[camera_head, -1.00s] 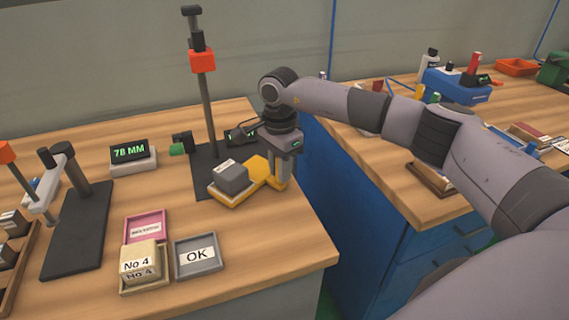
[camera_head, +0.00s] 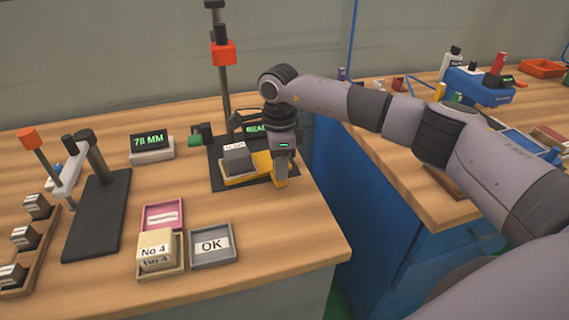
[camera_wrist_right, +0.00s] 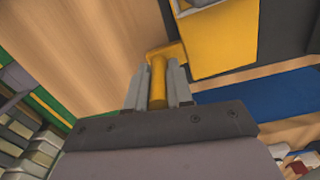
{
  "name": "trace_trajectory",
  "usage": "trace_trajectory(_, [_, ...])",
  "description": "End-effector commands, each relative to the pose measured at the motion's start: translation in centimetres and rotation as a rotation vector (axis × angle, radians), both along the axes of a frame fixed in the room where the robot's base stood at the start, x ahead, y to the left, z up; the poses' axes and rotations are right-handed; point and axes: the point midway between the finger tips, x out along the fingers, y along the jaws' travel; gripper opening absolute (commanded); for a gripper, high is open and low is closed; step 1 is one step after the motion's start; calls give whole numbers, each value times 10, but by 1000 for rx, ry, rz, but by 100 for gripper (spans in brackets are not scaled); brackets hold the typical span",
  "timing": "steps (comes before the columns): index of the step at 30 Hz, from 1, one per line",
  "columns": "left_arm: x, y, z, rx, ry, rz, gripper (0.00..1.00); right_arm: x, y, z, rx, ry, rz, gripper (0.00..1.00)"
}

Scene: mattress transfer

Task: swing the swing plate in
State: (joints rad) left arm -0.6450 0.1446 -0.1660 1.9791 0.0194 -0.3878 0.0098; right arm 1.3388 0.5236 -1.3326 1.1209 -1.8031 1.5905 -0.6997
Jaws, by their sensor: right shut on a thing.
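The yellow swing plate (camera_head: 240,179) lies over the black base of the tall post stand, with a grey labelled block (camera_head: 237,159) on it. My right gripper (camera_head: 281,180) is at the plate's right end. It is shut on the plate's yellow handle. In the right wrist view, the handle (camera_wrist_right: 158,82) stands between the two fingers and the flat yellow plate (camera_wrist_right: 222,42) extends to the upper right. The black base (camera_head: 222,146) shows behind and left of the plate. My left gripper is not in view.
A display reading 78 MM (camera_head: 151,147) stands left of the stand. A pink tray (camera_head: 162,215), a No 4 block (camera_head: 157,250) and a grey OK tray (camera_head: 213,245) lie in front. A black-based press (camera_head: 98,215) stands left. A gap separates the right bench.

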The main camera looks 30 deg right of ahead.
Motion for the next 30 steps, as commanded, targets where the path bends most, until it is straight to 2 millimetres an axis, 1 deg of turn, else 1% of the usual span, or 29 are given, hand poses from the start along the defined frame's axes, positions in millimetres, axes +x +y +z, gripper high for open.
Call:
trace_trajectory(12, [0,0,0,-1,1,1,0,4,5,1,-2,0,-85,0])
trace_trajectory(27, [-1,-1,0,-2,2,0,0,4,7,1,0,-3,-92,0])
trace_trajectory(28, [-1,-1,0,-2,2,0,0,4,7,1,0,-2,-92,31])
trace_trajectory(29, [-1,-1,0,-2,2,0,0,4,7,1,0,-3,-92,41])
trace_trajectory(30, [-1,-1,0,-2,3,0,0,4,7,1,0,-2,-92,46])
